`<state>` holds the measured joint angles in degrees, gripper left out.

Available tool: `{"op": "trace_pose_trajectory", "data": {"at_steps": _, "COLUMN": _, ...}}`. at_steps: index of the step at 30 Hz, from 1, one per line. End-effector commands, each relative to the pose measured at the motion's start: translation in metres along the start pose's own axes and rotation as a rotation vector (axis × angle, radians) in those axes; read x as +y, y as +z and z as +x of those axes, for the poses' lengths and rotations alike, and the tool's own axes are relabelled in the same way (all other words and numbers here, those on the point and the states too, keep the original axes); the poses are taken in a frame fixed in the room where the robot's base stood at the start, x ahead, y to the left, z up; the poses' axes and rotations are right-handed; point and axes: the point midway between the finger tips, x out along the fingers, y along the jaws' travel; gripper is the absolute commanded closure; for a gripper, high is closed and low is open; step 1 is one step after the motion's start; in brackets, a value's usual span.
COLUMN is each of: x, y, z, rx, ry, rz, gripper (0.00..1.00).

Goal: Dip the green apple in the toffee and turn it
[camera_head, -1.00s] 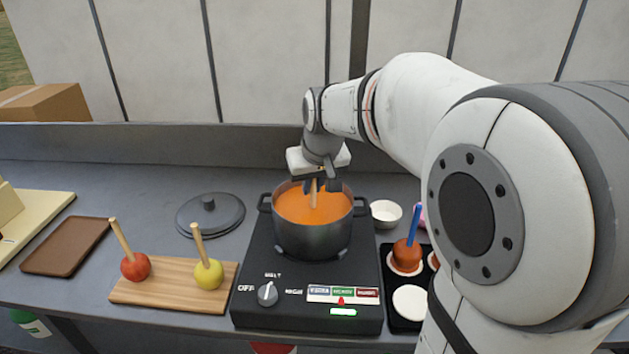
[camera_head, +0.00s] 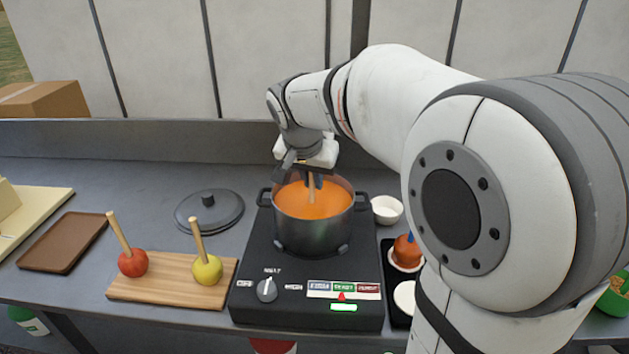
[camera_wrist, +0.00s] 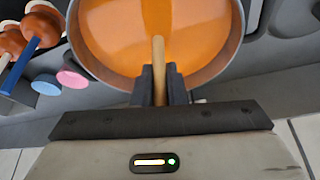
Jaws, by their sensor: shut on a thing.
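The black pot (camera_head: 310,238) of orange toffee (camera_head: 335,203) stands on the hotplate (camera_head: 250,285). My gripper (camera_head: 311,181) is over the pot, shut on a wooden stick (camera_wrist: 158,52) that stands in the toffee. The stick's lower end is under the surface. No apple shows on it, so its colour cannot be seen. In the wrist view the dark fingers of my gripper (camera_wrist: 160,80) close on the stick from both sides near the pot's rim.
A red apple (camera_head: 132,263) and a yellow-green apple (camera_head: 207,269), both on sticks, sit on a wooden board (camera_head: 165,293) at left. A lid (camera_head: 225,212) lies behind. Right of the hotplate are a white bowl (camera_head: 386,210) and a coated apple (camera_head: 406,250).

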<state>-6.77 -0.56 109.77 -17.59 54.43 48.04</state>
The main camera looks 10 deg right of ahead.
Motion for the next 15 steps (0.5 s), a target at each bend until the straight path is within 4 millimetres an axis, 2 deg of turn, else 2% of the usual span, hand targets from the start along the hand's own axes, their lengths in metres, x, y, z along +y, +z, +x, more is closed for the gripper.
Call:
{"op": "trace_pose_trajectory", "data": {"at_steps": 5, "x": -0.0010, "y": 0.0007, "z": 0.0014, "rx": -0.001, "ry": 0.033, "rz": 0.079, "gripper": 1.00}}
{"op": "trace_pose_trajectory", "data": {"at_steps": 15, "x": -0.0009, "y": 0.0000, "z": 0.0002, "rx": 0.000, "ry": 0.177, "rz": 0.424, "gripper": 1.00}}
